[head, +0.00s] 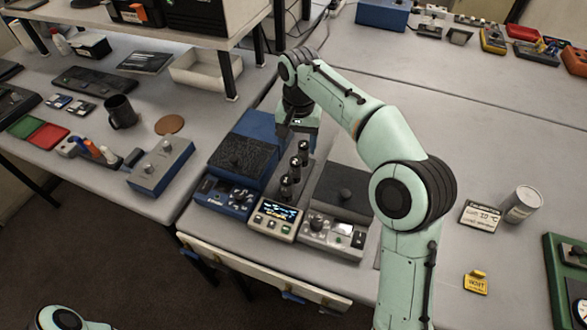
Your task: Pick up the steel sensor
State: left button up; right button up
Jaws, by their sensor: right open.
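A grey metallic cylinder (523,204), which looks like the steel sensor, stands on the table at the right beside a small display (481,216). I cannot be sure, since several dark, shiny round-topped pieces (295,166) also stand in a row on the middle instrument (275,219). My right gripper (300,128) is open and points down above the far end of that row, well left of the cylinder. Its fingertips are small and partly hidden, and contact with the row cannot be told. My left gripper is out of view; only part of my left arm shows at bottom left.
A blue instrument (224,197) and a grey one (333,236) flank the middle one. A yellow tag (476,282) and a green case (568,280) are at the right. A mug (120,111) and a raised shelf are at the left.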

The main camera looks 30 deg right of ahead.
aim_at(295, 161)
notch_tip(295, 161, down, 3)
jog(key=shift+s+f, duration=0.1)
jog(key=shift+w+f+b, duration=0.2)
jog(key=shift+f+b, duration=0.15)
jog(key=shift+f, duration=0.15)
jog(key=f, duration=0.3)
jog(key=f+b, duration=0.1)
jog(key=f, duration=0.1)
jog(key=shift+a, duration=0.3)
jog(key=shift+r, duration=0.1)
grip_shut()
notch_tip(295, 161, up, 10)
jog(key=shift+f+p, duration=0.1)
jog(key=shift+p, duration=1.05)
